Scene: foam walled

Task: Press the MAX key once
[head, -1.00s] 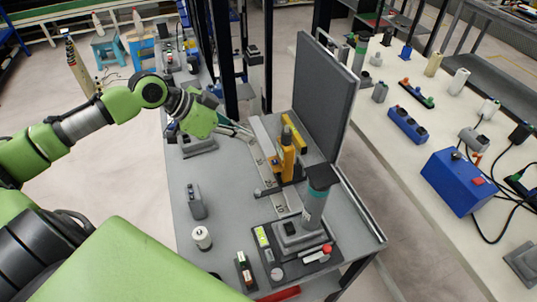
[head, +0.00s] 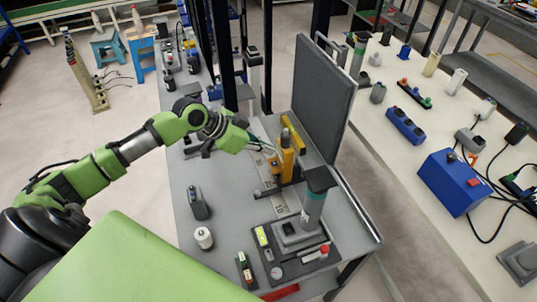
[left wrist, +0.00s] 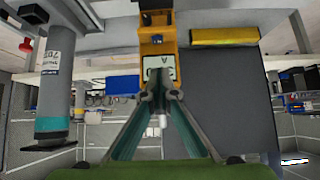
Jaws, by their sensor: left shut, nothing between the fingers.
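A yellow-orange upright instrument (head: 286,158) stands on the grey bench; it also shows in the left wrist view (left wrist: 158,42), with a small pale label panel (left wrist: 160,66) on its face. I cannot read any key marked MAX. My left gripper (head: 274,151) is shut and empty, close to the instrument's left side. In the left wrist view its fingertips (left wrist: 160,92) meet just below the pale panel in the picture; I cannot tell whether they touch it. My right gripper is not in view.
A grey-teal column device (head: 312,210) on a dark base with a red knob (head: 324,248) stands nearer on the bench. A dark upright panel (head: 325,95) stands behind the instrument. A white spool (head: 203,238) and a grey box (head: 196,203) sit at the bench's left.

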